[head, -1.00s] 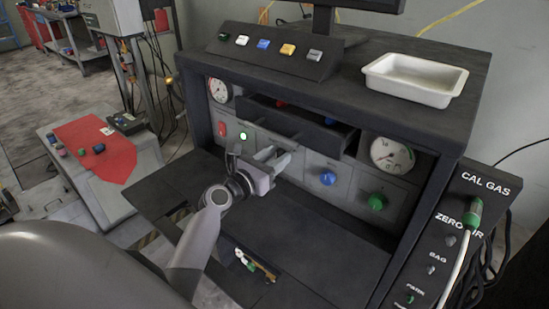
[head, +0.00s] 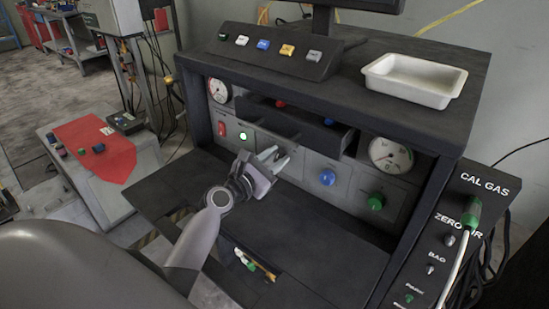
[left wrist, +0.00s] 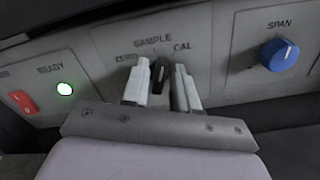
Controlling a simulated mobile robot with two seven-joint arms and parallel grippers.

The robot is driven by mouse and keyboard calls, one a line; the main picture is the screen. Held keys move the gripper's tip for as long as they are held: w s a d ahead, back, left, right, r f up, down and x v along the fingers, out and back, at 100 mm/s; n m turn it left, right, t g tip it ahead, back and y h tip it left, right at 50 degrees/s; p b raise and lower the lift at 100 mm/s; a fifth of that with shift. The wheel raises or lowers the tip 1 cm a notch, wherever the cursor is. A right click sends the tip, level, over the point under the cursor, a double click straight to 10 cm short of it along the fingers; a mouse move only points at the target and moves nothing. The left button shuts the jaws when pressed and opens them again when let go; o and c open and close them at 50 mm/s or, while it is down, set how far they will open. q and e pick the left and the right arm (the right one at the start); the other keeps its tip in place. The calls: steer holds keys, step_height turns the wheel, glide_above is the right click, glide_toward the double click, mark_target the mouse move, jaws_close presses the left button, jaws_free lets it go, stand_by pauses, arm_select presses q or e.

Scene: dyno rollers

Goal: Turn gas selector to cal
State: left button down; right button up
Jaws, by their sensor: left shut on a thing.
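The gas selector is a small black knob (left wrist: 160,76) on the grey panel, under the labels SAMPLE, ZERO and CAL in the left wrist view. My left gripper (left wrist: 161,82) has its two pale fingers on either side of the knob and is shut on it. CAL (left wrist: 182,46) is printed to the knob's right. I cannot read exactly where the knob points. In the head view my left gripper (head: 274,161) reaches the panel's middle and hides the knob. My right gripper is not in view.
A blue SPAN knob (left wrist: 279,55) and a green knob (head: 376,202) are to the right. A lit green READY lamp (left wrist: 64,88) and red switch (left wrist: 22,102) are left. An open drawer (head: 292,122) juts out above my gripper. The dark shelf (head: 310,225) below is clear.

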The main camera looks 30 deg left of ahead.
arm_select(q)
steer(key=m, duration=0.5)
steer(key=shift+d, duration=0.15)
steer(key=shift+m, duration=0.4)
steer(key=c, duration=1.2)
jaws_free()
steer(key=shift+o, duration=0.2)
steer(key=shift+s, duration=0.1)
steer(key=shift+s+a, duration=0.15)
steer(key=shift+s, duration=1.6)
steer(key=shift+s+a, duration=0.1)
steer(key=shift+s, duration=1.65)
